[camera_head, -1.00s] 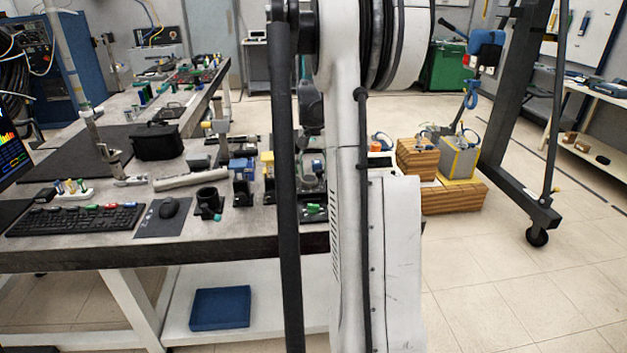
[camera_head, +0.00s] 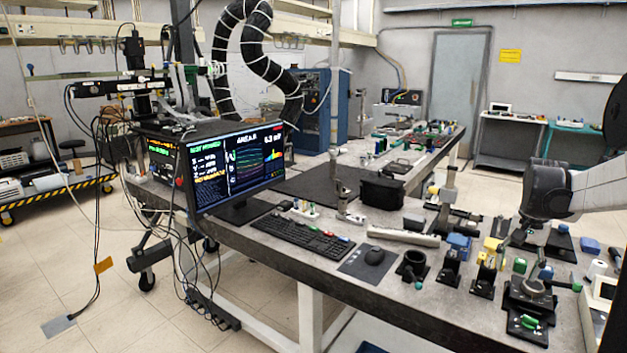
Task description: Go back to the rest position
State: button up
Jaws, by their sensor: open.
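My arm reaches in from the right edge in the head view. Its dark grey wrist is over the right part of the workbench (camera_head: 330,262). My gripper (camera_head: 526,243) hangs below the wrist, above the small fixtures, and is open. Its fingertips are small and hard to separate from the parts behind them. I see nothing held in it. A black fixture (camera_head: 530,300) with a green part stands on the bench just in front of and below the gripper.
A blue cabinet (camera_head: 320,105) stands behind. Open floor (camera_head: 60,255) lies at the left.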

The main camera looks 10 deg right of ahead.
jog(key=a+r+n+t, duration=0.1)
jog(key=a+r+n, duration=0.2)
jog(key=a, duration=0.9)
jog(key=a+r+n+t, duration=0.1)
jog(key=a+r+n, duration=0.15)
jog(key=a, duration=0.95)
jog(key=s+a+f+n+t, duration=0.1)
jog(key=s+a+n+t, duration=0.1)
jog(key=s+a, duration=0.4)
jog(key=s+a+f+n+t, duration=0.2)
jog(key=s+a, duration=0.4)
jog(key=a, duration=0.8)
jog(key=shift+n+y, duration=0.4)
jog(key=shift+n, duration=0.45)
